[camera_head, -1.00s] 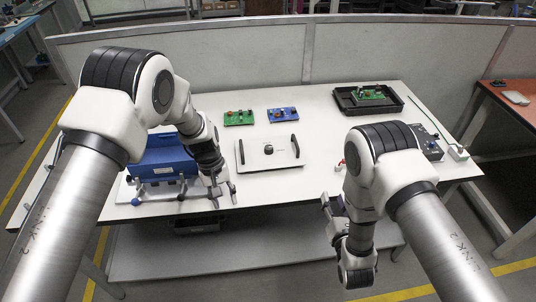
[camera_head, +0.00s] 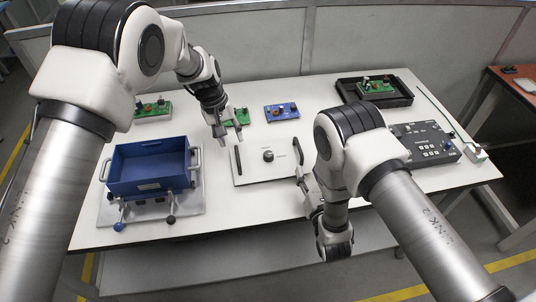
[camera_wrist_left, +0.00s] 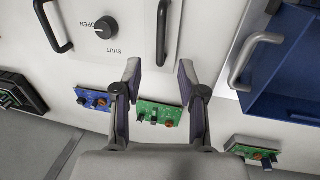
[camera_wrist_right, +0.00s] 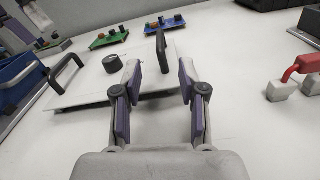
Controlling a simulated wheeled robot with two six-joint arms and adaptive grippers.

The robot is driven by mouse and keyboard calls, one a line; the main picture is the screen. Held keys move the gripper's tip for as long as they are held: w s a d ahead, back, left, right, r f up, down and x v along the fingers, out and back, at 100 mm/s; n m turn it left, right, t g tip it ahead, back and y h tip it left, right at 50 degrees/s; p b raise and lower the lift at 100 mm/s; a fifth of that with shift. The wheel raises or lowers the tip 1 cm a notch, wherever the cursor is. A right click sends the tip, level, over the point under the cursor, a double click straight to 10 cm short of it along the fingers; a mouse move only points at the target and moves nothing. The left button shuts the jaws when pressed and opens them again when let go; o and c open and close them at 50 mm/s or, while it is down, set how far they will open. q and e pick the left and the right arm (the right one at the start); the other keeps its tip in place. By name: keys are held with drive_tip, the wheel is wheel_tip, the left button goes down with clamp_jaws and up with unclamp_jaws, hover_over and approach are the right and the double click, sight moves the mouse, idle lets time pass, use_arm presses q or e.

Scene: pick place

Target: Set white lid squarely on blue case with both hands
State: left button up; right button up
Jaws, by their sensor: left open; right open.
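The white lid (camera_head: 262,174) lies flat on the table, with a dark knob (camera_head: 268,156) and a dark upright handle at each side. The blue case (camera_head: 148,172) stands open to its left on a pale base, with grey side handles. My left gripper (camera_head: 229,125) is open and empty above the lid's back left; in the left wrist view the lid's left handle (camera_wrist_left: 163,32) lies ahead of its fingers. My right gripper (camera_head: 305,188) is open beside the lid's right edge; in the right wrist view the right handle (camera_wrist_right: 162,52) stands ahead, between the fingertips' lines.
Green boards (camera_head: 153,110) and a blue board (camera_head: 281,111) lie behind the lid. A black tray (camera_head: 345,92) with a green board is at the back right. A grey control box (camera_head: 425,142) stands at the right. Knobbed clamps (camera_head: 171,218) stand at the case's front.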

sight(236, 151)
drive_tip(key=shift+w+a+f, duration=0.15)
drive_tip(key=shift+w, duration=0.35)
use_arm(q)
drive_tip(key=f, duration=0.2)
drive_tip(key=d+f, duration=0.1)
drive_tip(key=f, duration=0.5)
drive_tip(key=shift+w+d, duration=0.2)
drive_tip(key=shift+w, duration=0.15)
use_arm(e)
drive_tip(key=x, duration=0.7)
drive_tip(key=shift+w, duration=0.15)
use_arm(q)
clamp_jaws()
use_arm(e)
clamp_jaws()
